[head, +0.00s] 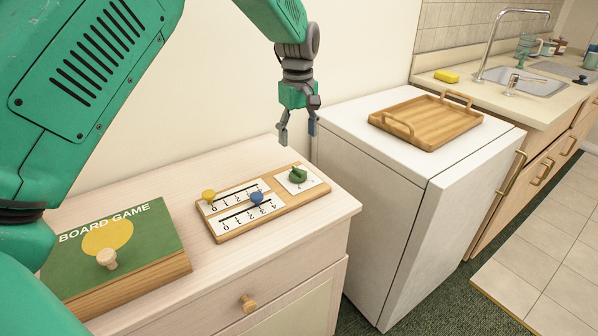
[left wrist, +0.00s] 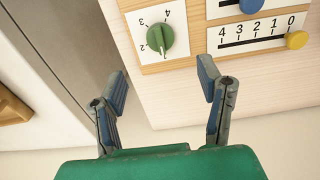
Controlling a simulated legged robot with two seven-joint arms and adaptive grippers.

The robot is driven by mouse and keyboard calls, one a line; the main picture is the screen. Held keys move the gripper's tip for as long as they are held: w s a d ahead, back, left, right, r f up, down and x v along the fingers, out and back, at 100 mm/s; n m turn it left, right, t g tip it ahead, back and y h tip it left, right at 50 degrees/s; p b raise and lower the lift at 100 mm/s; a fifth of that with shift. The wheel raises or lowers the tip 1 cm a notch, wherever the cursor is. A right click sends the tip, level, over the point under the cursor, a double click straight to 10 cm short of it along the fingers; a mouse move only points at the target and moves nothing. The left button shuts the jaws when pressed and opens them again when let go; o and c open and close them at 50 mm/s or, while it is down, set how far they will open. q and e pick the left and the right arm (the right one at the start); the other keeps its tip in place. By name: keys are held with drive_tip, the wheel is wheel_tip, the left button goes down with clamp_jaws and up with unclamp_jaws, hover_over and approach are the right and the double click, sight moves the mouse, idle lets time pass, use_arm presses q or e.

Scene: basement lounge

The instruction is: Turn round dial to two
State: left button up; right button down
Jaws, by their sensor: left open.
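The green round dial (head: 298,174) sits on a white numbered square at the right end of a wooden board (head: 226,236) on the cabinet top. In the left wrist view the dial (left wrist: 160,38) shows a ridge grip with a pale mark at its lower edge; numbers 2, 3 and 4 are legible around it. My left gripper (head: 298,138) is open and empty, above and behind the dial, apart from it. In the left wrist view its two fingers (left wrist: 163,92) point toward the board, with the dial beyond the gap between them. My right gripper is not in view.
A yellow slider (head: 209,196) and a blue slider (head: 257,198) share the board. A board game box (head: 112,250) with a wooden knob lies to the left. A white appliance (head: 385,190) with a wooden tray (head: 425,122) stands to the right.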

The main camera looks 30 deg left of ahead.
sight(298, 169)
use_arm(q)
wheel_tip(298, 169, down, 11)
drive_tip(key=shift+w+a+r+b, duration=0.1)
drive_tip(key=shift+b, duration=0.4)
drive_tip(key=c, duration=1.2)
